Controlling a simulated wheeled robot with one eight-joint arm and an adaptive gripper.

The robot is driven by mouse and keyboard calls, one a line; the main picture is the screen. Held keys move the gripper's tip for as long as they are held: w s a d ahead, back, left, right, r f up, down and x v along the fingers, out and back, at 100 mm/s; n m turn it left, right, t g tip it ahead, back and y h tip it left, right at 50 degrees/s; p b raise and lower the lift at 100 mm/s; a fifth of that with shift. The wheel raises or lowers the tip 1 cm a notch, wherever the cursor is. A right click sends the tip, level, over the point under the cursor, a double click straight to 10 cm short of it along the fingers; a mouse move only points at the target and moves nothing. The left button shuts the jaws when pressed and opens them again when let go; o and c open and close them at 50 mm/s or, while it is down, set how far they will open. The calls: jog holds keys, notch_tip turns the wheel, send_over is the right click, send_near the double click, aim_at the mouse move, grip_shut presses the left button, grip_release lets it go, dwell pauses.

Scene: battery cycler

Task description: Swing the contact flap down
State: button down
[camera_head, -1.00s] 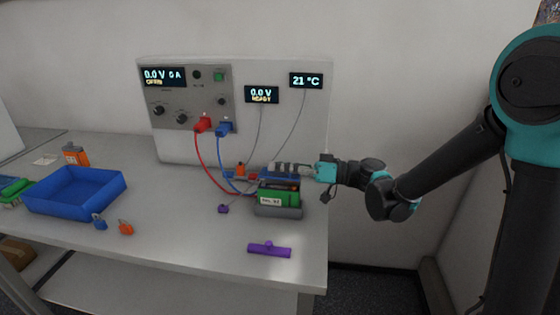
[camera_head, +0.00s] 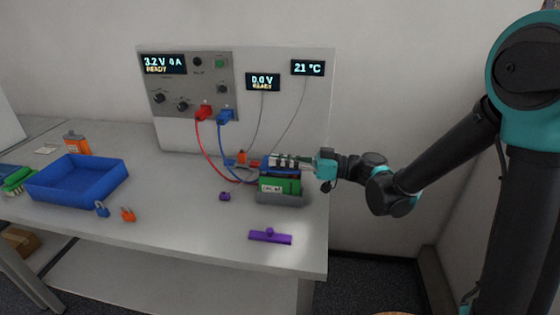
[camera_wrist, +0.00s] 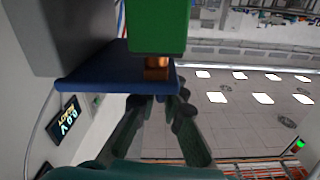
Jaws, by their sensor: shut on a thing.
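The blue contact flap (camera_head: 281,171) lies over the top of a green battery cell (camera_head: 275,185) in a grey holder (camera_head: 280,198). In the wrist view the flap (camera_wrist: 110,70) is a blue plate, with a copper contact (camera_wrist: 157,66) between it and the end of the green cell (camera_wrist: 157,25). My gripper (camera_head: 300,163) reaches in from the right at the flap. In the wrist view its dark fingers (camera_wrist: 158,104) are shut on the flap's edge. The fingertips hide part of the flap.
The cycler panel (camera_head: 184,90) stands behind, reading 3.2 V, 0 A and READY. Red and blue leads run down near the holder. A purple bar (camera_head: 270,237), a small purple piece (camera_head: 225,196), padlocks (camera_head: 128,215) and a blue tray (camera_head: 75,185) are on the bench (camera_head: 190,225).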

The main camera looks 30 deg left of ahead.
jog(key=c, duration=1.6)
grip_release()
jog(key=shift+s, duration=0.15)
jog(key=shift+c, duration=0.2)
jog(key=shift+d, duration=0.1)
jog(key=v, duration=1.2)
jog(key=d+f+m+t+h, duration=0.5)
jog(key=d+f+m, duration=0.2)
jog(key=d+f, duration=0.2)
jog(key=s+d+f+m+t+h, duration=0.1)
jog(key=d+f+m+h, duration=0.4)
jog(key=d, duration=0.9)
jog(key=s+d+f+m+t+h, duration=0.1)
jog(key=d+f+m+t+h, duration=0.2)
jog(key=d, duration=1.2)
notch_tip(320, 180, down, 3)
jog(key=m+h, duration=0.4)
jog(key=shift+s+r+t, duration=0.25)
jog(key=shift+t, duration=0.15)
